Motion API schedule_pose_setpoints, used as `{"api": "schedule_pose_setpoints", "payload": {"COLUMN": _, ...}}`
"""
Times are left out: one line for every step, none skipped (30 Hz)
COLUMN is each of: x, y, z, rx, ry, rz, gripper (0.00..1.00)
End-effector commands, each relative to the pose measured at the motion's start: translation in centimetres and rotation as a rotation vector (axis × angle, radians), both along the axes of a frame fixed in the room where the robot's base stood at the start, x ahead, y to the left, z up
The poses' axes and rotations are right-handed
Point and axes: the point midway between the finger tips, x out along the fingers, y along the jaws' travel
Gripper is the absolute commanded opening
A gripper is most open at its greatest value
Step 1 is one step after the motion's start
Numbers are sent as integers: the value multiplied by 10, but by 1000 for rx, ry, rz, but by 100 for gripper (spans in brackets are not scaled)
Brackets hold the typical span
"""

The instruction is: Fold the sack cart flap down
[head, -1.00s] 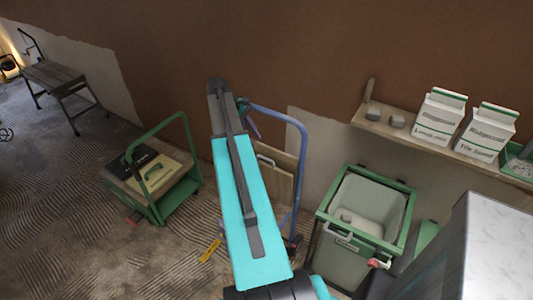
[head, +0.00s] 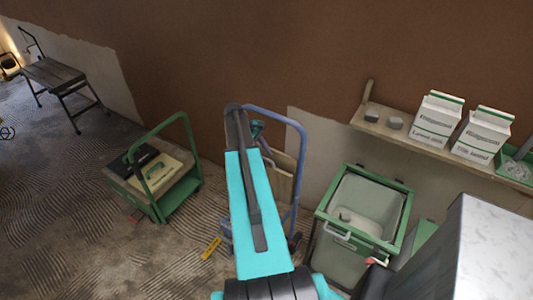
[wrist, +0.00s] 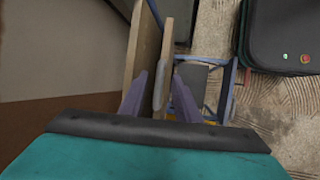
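The sack cart has a blue tubular frame (head: 303,160) and stands by the wall, partly hidden behind my arm in the head view. A tan wooden panel (head: 284,178), which looks like its flap, stands upright within the frame. In the wrist view a tan board (wrist: 146,45) rises ahead, with a narrower grey-ended piece (wrist: 162,75) beside it, perhaps its handle. My gripper (wrist: 161,82) has its two purple fingers apart, one on each side of that narrow piece. I cannot tell whether they touch it. Blue frame tubes (wrist: 228,90) show to the right.
A green platform cart (head: 180,190) with boxes stands left. A green-rimmed grey bin (head: 360,222) stands right, below a wall shelf (head: 430,143) with cartons. A yellow level (head: 211,248) lies on the floor. A bench (head: 55,76) stands far left.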

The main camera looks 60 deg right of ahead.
Motion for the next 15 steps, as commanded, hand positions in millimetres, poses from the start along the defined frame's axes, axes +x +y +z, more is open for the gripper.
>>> {"api": "schedule_pose_setpoints", "payload": {"x": -1, "y": -1, "z": -2, "rx": 0, "ry": 1, "rz": 0, "gripper": 29}}
{"api": "schedule_pose_setpoints", "payload": {"x": -2, "y": -1, "z": -4, "rx": 0, "ry": 0, "rz": 0, "gripper": 29}}
{"api": "schedule_pose_setpoints", "payload": {"x": -2, "y": -1, "z": -5, "rx": 0, "ry": 0, "rz": 0, "gripper": 29}}
{"api": "schedule_pose_setpoints", "payload": {"x": -3, "y": -1, "z": -6, "rx": 0, "ry": 0, "rz": 0, "gripper": 29}}
{"api": "schedule_pose_setpoints", "payload": {"x": -3, "y": -2, "z": -6, "rx": 0, "ry": 0, "rz": 0, "gripper": 29}}
{"api": "schedule_pose_setpoints", "payload": {"x": -3, "y": -2, "z": -7, "rx": 0, "ry": 0, "rz": 0, "gripper": 29}}
{"api": "schedule_pose_setpoints", "payload": {"x": -3, "y": -2, "z": -7, "rx": 0, "ry": 0, "rz": 0, "gripper": 29}}
{"api": "schedule_pose_setpoints", "payload": {"x": -3, "y": -2, "z": -7, "rx": 0, "ry": 0, "rz": 0, "gripper": 29}}
{"api": "schedule_pose_setpoints", "payload": {"x": -3, "y": -2, "z": -7, "rx": 0, "ry": 0, "rz": 0, "gripper": 29}}
{"api": "schedule_pose_setpoints", "payload": {"x": -3, "y": -2, "z": -7, "rx": 0, "ry": 0, "rz": 0, "gripper": 29}}
{"api": "schedule_pose_setpoints", "payload": {"x": -3, "y": -2, "z": -7, "rx": 0, "ry": 0, "rz": 0, "gripper": 29}}
{"api": "schedule_pose_setpoints", "payload": {"x": -3, "y": -2, "z": -7, "rx": 0, "ry": 0, "rz": 0, "gripper": 29}}
{"api": "schedule_pose_setpoints", "payload": {"x": -3, "y": -2, "z": -7, "rx": 0, "ry": 0, "rz": 0, "gripper": 29}}
{"api": "schedule_pose_setpoints", "payload": {"x": -3, "y": -2, "z": -7, "rx": 0, "ry": 0, "rz": 0, "gripper": 28}}
{"api": "schedule_pose_setpoints", "payload": {"x": -3, "y": -2, "z": -7, "rx": 0, "ry": 0, "rz": 0, "gripper": 21}}
